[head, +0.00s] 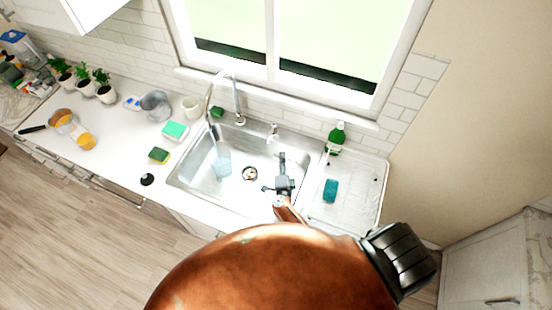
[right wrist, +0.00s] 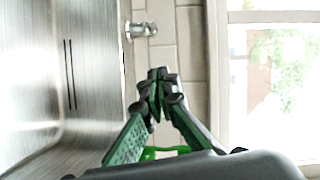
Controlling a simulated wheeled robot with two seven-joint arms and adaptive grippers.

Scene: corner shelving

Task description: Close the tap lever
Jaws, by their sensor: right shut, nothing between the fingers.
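The chrome tap (head: 237,108) stands behind the sink in the head view, its arched spout reaching over the left part of the basin. A bluish-white patch that looks like running water (head: 221,164) lies below the spout. A small chrome fitting (head: 272,132) stands on the sink's back rim to the right; I cannot tell whether it is the lever. A chrome fitting (right wrist: 141,30) also shows at the upper left in the right wrist view. My right gripper (head: 282,156) is over the sink's right part, shut and empty. Its closed fingertips (right wrist: 160,78) are apart from the fitting. My left gripper is out of view.
The steel sink (head: 190,180) has a dark drain. A green bottle (head: 336,137) and a teal block (head: 331,190) are on the right. Sponges, cups and potted plants line the left counter (head: 115,135). A window (head: 325,45) is behind the sink.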

